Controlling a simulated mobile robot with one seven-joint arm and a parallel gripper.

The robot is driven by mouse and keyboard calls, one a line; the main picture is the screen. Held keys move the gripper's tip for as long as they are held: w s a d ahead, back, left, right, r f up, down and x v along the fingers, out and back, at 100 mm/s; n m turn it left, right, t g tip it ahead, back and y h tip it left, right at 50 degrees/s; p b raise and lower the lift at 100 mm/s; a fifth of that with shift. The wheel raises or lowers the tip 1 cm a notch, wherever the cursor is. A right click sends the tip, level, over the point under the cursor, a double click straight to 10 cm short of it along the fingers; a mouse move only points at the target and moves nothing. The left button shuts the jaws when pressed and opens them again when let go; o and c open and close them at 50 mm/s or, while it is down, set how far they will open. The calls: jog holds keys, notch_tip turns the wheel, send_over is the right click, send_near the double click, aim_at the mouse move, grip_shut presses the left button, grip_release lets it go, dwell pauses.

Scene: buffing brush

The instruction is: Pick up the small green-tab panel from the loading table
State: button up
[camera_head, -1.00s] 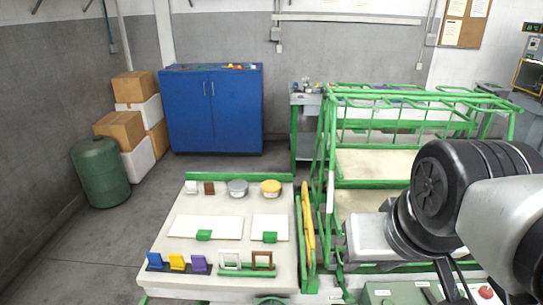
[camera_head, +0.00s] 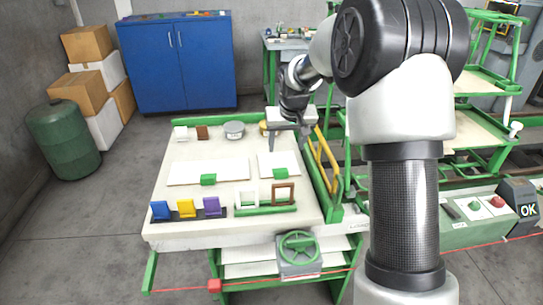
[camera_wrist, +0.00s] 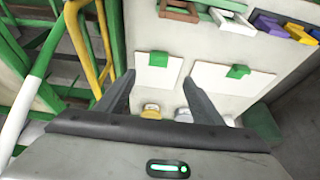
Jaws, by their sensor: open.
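The small green-tab panel is a white, nearly square sheet (camera_head: 265,164) lying flat on the right part of the loading table (camera_head: 190,232), with a green tab (camera_head: 280,170) at its near edge. In the wrist view the small panel (camera_wrist: 150,78) shows beyond the fingertips, its green tab (camera_wrist: 158,58) at the far edge. A wider white panel (camera_head: 225,168) with its own green tab lies to its left. My gripper (camera_head: 289,147) is open and empty, above the table's back right, fingers pointing down. In the wrist view my gripper (camera_wrist: 158,78) has both fingers spread apart.
Behind the panels stand a grey tin (camera_head: 234,131), a yellow tin (camera_wrist: 151,111) and small blocks. Along the front are coloured holders (camera_head: 186,208) and a white and a brown frame (camera_head: 284,193). Yellow bars (camera_head: 327,160) and green rails stand close at the right.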

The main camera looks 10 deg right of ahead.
aim_at(282, 173)
jog(key=b+x, duration=0.1)
jog(key=x, duration=1.7)
jog(key=shift+w+d+f, duration=0.15)
jog(key=shift+f, duration=0.2)
jog(key=shift+c, duration=0.2)
jog(key=c, duration=1.1)
